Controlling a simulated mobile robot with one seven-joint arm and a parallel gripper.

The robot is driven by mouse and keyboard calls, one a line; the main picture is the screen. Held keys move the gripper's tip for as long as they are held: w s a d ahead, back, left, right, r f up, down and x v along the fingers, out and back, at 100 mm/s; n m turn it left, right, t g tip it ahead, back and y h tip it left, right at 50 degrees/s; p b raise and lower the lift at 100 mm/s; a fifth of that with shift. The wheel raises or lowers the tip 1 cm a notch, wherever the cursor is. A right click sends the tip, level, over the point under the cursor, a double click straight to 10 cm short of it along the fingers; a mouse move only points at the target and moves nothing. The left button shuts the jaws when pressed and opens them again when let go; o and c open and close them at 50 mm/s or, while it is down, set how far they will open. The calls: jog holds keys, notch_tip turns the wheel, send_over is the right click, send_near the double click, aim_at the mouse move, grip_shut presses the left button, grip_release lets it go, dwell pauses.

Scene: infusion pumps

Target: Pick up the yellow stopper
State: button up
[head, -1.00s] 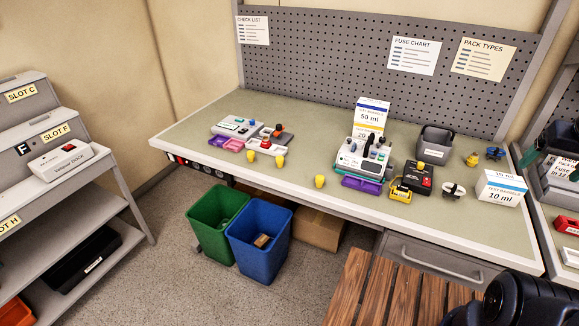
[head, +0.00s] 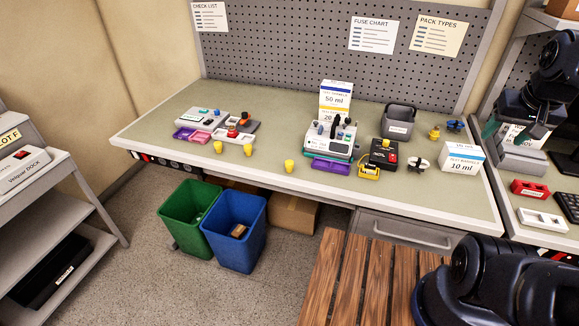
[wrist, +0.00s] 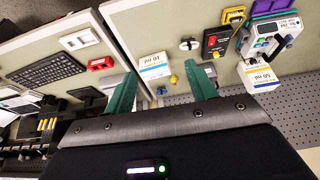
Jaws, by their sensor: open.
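Several small yellow stoppers stand near the bench's front edge in the head view: one at the left (head: 218,147), one beside it (head: 248,150) and one further right (head: 290,166). I cannot tell which one the task means. A yellow-topped piece (head: 435,132) stands further back on the right. My gripper (wrist: 160,90) shows in the wrist view with its two green fingers apart and nothing between them. It is far to the right of the three front stoppers, and they are not clearly visible in the wrist view.
A white 10 ml box (head: 461,157), a grey bin (head: 398,121) and a pump (head: 332,140) stand on the bench (head: 290,115). Green (head: 187,215) and blue (head: 235,232) bins stand on the floor. A side bench at right holds a red block (head: 529,188).

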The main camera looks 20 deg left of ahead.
jog(key=w+a+n+g, duration=0.1)
jog(key=w+a+g, duration=0.1)
jog(key=w+a, duration=0.85)
jog(key=n+g, duration=0.3)
send_near(289, 162)
jog(key=shift+w+f, duration=0.1)
jog(key=shift+a+f, duration=0.1)
jog(key=shift+f, duration=0.2)
jog(key=shift+s+f, duration=0.2)
jog(key=shift+f, duration=4.95)
